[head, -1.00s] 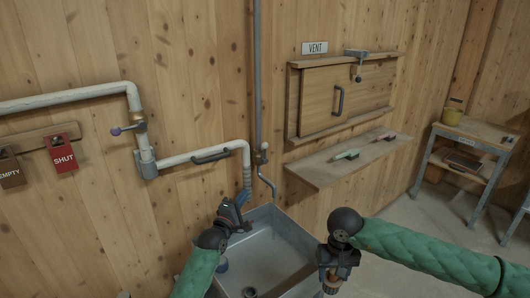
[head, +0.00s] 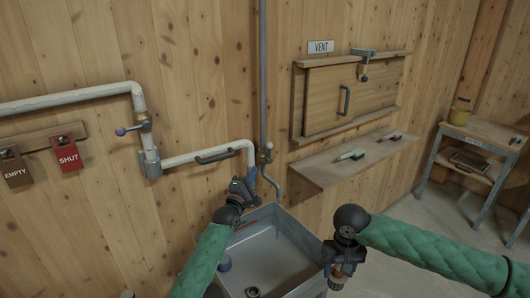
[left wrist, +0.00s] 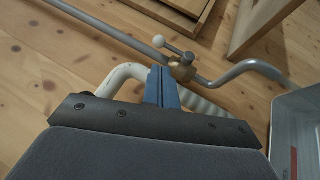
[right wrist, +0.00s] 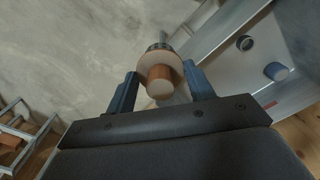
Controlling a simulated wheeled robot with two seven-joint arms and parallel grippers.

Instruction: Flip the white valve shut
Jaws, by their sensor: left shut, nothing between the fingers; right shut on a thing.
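The white valve (head: 267,148) sits on the thin grey pipe beside the basin's back corner. In the left wrist view its white knob (left wrist: 159,41) is on a lever leading to a brass body (left wrist: 183,68). The lever slants up and left from the body, at an angle to the pipe. My left gripper (head: 246,183) is shut and empty, below and left of the valve, its blue fingertips (left wrist: 162,72) apart from the lever. My right gripper (head: 339,272) is shut on a wooden-handled object (right wrist: 160,82) at the basin's right side; its far end is partly hidden.
A purple-knobbed valve (head: 121,131) is on the white pipe (head: 70,103) at left. A dark handle (head: 214,157) is on the lower white pipe. The grey basin (head: 300,240) stands below. A shelf (head: 345,165) with two small tools hangs under the vent door (head: 330,100).

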